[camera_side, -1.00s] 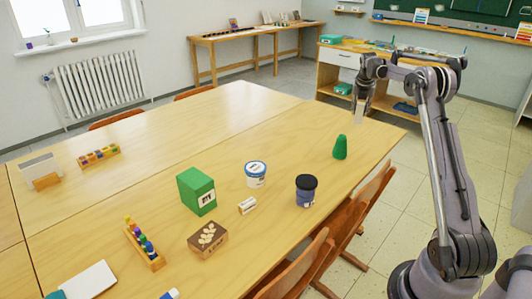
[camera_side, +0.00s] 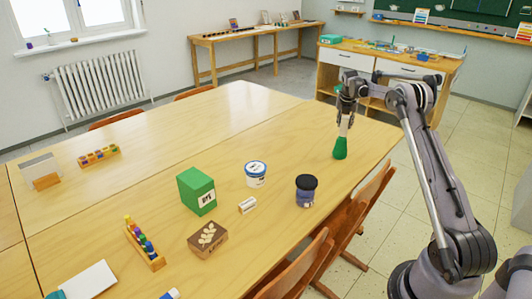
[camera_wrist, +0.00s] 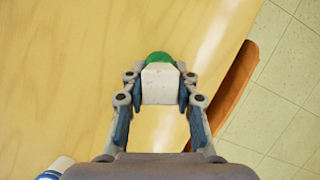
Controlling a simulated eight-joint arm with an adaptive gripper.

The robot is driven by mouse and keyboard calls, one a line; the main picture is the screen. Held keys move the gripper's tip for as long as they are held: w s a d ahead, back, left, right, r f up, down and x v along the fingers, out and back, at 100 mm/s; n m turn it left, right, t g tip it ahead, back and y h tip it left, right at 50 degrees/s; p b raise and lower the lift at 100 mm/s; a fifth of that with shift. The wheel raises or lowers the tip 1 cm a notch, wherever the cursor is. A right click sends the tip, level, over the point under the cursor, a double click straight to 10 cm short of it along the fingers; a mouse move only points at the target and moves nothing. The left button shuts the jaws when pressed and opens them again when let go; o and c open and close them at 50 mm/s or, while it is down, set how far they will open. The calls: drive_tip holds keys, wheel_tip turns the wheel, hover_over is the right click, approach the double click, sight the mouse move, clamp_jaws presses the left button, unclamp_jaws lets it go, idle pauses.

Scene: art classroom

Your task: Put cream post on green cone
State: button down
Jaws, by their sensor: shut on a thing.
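The green cone (camera_side: 340,150) stands upright on the table near its right edge in the side view. My gripper (camera_side: 344,122) is right above it, pointing down. It is shut on the cream post (camera_wrist: 160,84), a pale blocky piece between the fingers in the wrist view. In the side view the post's lower end meets the cone's top in the picture; I cannot tell whether they touch. In the wrist view, part of the green cone (camera_wrist: 159,57) shows just beyond the post, and the rest is hidden behind it.
A dark-lidded jar (camera_side: 306,190), a white tub (camera_side: 256,174), a green box (camera_side: 197,191), a small white block (camera_side: 247,205) and a brown box (camera_side: 208,239) stand left of the cone. Wooden chairs (camera_side: 365,210) line the table's right edge. The table behind the cone is clear.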

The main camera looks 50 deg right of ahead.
drive_tip(key=c, duration=1)
unclamp_jaws()
drive_tip(key=shift+f, duration=0.1)
drive_tip(key=v, duration=1.2)
drive_tip(key=s+a+r+m+t, duration=0.1)
drive_tip(key=a+r+m, duration=0.25)
drive_tip(key=a, duration=0.55)
drive_tip(key=a+r+m+t+y, duration=0.15)
drive_tip(key=a+m, duration=0.25)
drive_tip(key=a, duration=0.6)
drive_tip(key=s+a+r+m+t, duration=0.1)
drive_tip(key=a+r+m, duration=0.2)
drive_tip(key=a, duration=0.6)
drive_tip(key=s+a+f+m+y, duration=0.1)
drive_tip(key=s+a+f+m, duration=0.2)
drive_tip(key=a, duration=0.4)
drive_tip(key=s+a+f+m+t, duration=0.1)
drive_tip(key=s+a+f+m, duration=0.1)
drive_tip(key=s+a+m, duration=0.3)
drive_tip(key=s+a+f+m+t+y, duration=0.1)
drive_tip(key=s+a+f+m, duration=0.2)
drive_tip(key=s+a, duration=0.5)
drive_tip(key=shift+s+a+f+m+y, duration=0.1)
drive_tip(key=shift+a+f+m+y, duration=0.3)
drive_tip(key=shift+m, duration=0.15)
